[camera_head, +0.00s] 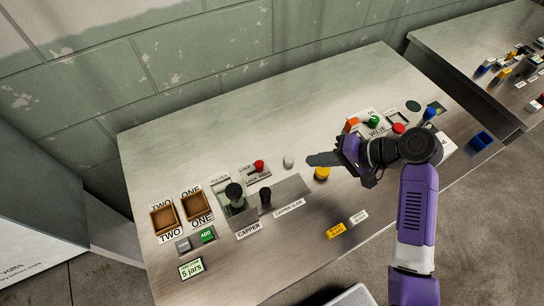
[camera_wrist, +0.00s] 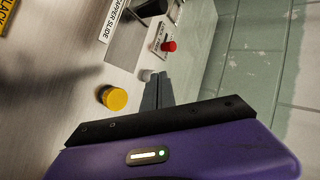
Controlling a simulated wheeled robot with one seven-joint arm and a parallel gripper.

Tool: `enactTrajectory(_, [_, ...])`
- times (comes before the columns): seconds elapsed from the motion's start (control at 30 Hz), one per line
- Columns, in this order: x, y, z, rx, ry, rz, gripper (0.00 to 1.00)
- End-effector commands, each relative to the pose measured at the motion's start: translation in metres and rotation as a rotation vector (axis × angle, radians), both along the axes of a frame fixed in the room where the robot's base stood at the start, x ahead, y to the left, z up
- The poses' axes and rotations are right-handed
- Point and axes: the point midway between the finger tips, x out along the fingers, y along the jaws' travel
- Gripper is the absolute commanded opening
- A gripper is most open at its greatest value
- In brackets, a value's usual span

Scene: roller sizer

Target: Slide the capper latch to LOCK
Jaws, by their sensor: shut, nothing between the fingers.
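The capper station is on the left half of the sloping metal panel (camera_head: 300,120). A red knob (camera_head: 258,165) stands on a small plate with lettering that reads LOCK, behind the capper; it also shows in the wrist view (camera_wrist: 169,46). Whether it is the latch and which end it sits at, I cannot tell. A black knob (camera_head: 235,191) and a smaller black knob (camera_head: 265,195) stand by the CAPPER and CAPPER SLIDE labels. My gripper (camera_head: 309,160) is shut and empty, to the right of the red knob and apart from it; its fingertips (camera_wrist: 160,76) point toward that knob.
A whitish knob (camera_head: 288,161) stands between my fingertips and the red knob. A yellow knob (camera_head: 322,173) is just below my gripper. Two brown square bins (camera_head: 164,221) lie at the left. A green wall (camera_head: 200,70) rises behind the panel.

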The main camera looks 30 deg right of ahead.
Motion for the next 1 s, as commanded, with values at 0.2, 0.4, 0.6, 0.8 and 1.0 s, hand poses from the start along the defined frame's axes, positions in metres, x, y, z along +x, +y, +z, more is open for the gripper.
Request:
enactTrajectory(0.2, [-0.009, 0.007, -0.003, 0.022, 0.042, 0.022, 0.00])
enactTrajectory(0.4, [-0.009, 0.006, -0.003, 0.021, 0.041, 0.019, 0.00])
enactTrajectory(0.6, [-0.005, 0.010, -0.008, 0.022, 0.042, 0.021, 0.00])
enactTrajectory(0.8, [0.011, 0.028, -0.027, 0.022, 0.042, 0.021, 0.00])
enactTrajectory(1.0, [0.032, 0.050, -0.053, 0.022, 0.043, 0.023, 0.00])
